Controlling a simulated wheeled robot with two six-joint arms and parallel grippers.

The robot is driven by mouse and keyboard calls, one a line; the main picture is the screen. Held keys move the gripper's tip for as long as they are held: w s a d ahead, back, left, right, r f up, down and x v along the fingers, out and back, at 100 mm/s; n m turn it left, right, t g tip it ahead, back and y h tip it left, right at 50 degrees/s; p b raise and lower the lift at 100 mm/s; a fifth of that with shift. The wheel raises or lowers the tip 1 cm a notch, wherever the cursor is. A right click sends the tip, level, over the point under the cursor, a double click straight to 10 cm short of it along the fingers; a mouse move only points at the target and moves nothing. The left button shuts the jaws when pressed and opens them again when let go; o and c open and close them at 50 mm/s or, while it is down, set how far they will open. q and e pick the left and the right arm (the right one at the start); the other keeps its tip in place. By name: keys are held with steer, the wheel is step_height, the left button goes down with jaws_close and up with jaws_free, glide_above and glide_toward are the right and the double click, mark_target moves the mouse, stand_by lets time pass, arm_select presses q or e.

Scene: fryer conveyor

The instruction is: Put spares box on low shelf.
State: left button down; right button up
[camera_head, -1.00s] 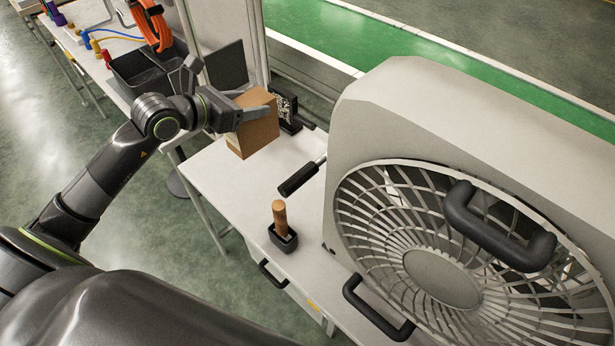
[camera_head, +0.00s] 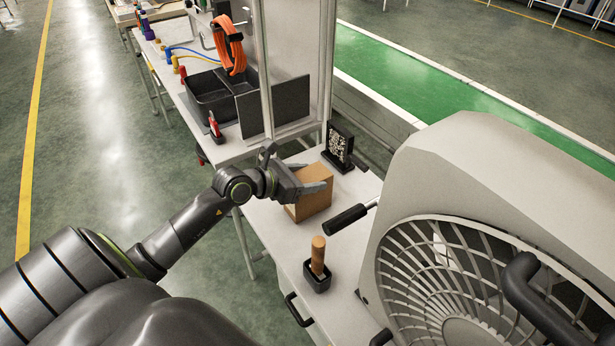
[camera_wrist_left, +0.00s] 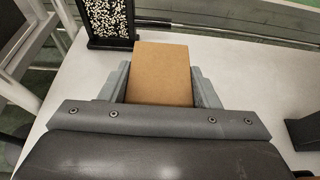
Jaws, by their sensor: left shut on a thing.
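The spares box, a plain brown cardboard box (camera_head: 314,203), is at the white table's left end in the head view. My left gripper (camera_head: 308,186) is shut on it, with a finger along each side. In the left wrist view the box (camera_wrist_left: 162,74) sits between the two grey fingers (camera_wrist_left: 162,88). Whether its underside touches the table top cannot be told. No low shelf can be made out. My right gripper is not in view.
A black stand with a speckled code plate (camera_head: 340,146) stands just behind the box. A black-handled tool (camera_head: 346,219), a wooden-handled item in a black holder (camera_head: 317,264) and a large fan housing (camera_head: 480,220) are to the right. A black bin (camera_head: 212,95) sits on the farther table.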

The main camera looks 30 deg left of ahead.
arm_select(q)
steer(key=shift+r, duration=0.1)
steer(key=shift+c, duration=2.4)
jaws_free()
steer(key=shift+s, duration=0.1)
steer(key=shift+s+a+r, duration=0.1)
steer(key=shift+s+a, duration=0.1)
steer(key=shift+s, duration=0.1)
steer(key=p+v, duration=0.2)
steer(key=v, duration=0.9)
